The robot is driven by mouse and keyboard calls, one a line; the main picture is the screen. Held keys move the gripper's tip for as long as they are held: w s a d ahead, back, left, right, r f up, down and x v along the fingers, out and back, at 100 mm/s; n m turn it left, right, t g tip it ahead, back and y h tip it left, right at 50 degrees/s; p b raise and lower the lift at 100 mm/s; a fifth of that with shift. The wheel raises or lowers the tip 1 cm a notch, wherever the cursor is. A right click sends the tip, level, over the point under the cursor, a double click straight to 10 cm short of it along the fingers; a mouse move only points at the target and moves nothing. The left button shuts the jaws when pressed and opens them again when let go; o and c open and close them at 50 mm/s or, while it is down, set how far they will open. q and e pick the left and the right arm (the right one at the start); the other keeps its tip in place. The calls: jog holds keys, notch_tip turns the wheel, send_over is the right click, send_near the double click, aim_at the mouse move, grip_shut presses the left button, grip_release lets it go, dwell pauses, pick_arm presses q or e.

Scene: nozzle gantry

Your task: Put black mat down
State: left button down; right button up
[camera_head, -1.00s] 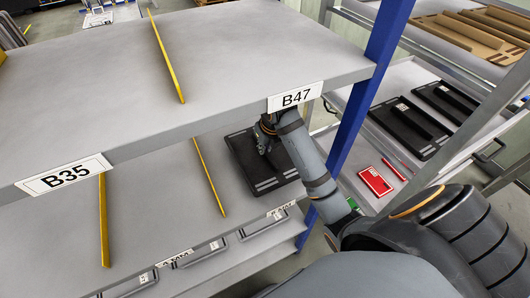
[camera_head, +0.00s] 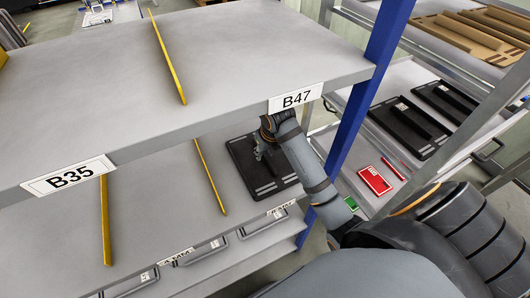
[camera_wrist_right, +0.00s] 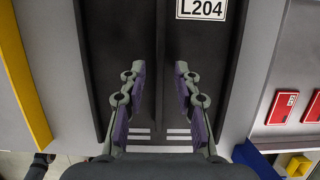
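The black mat (camera_head: 272,187) lies on the lower grey shelf below the B47 label, to the right of a yellow divider. In the right wrist view the mat (camera_wrist_right: 105,45) bears an L204 label (camera_wrist_right: 201,9), raised dark edges and pale stripes. My right gripper (camera_head: 262,152) is over the mat, with part of the mat hidden behind the gripper and arm. In the right wrist view its two fingers (camera_wrist_right: 158,72) are spread apart on either side of the mat's narrow middle ridge, with nothing clearly gripped. My left gripper is not in view.
The upper shelf (camera_head: 230,55) with its B47 label (camera_head: 296,98) hangs over the arm. A blue post (camera_head: 352,120) stands right of the mat. Another rack holds black mats (camera_head: 410,125) and a red box (camera_head: 375,180). Yellow dividers (camera_head: 208,175) split the lower shelf.

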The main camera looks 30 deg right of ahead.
aim_at(264, 154)
jog(key=v, duration=0.3)
jog(key=shift+r, duration=0.25)
jog(key=p+v, duration=0.2)
jog(key=v, duration=0.1)
jog(key=shift+r, duration=0.25)
jog(key=shift+s, duration=0.15)
jog(key=shift+f, duration=0.1)
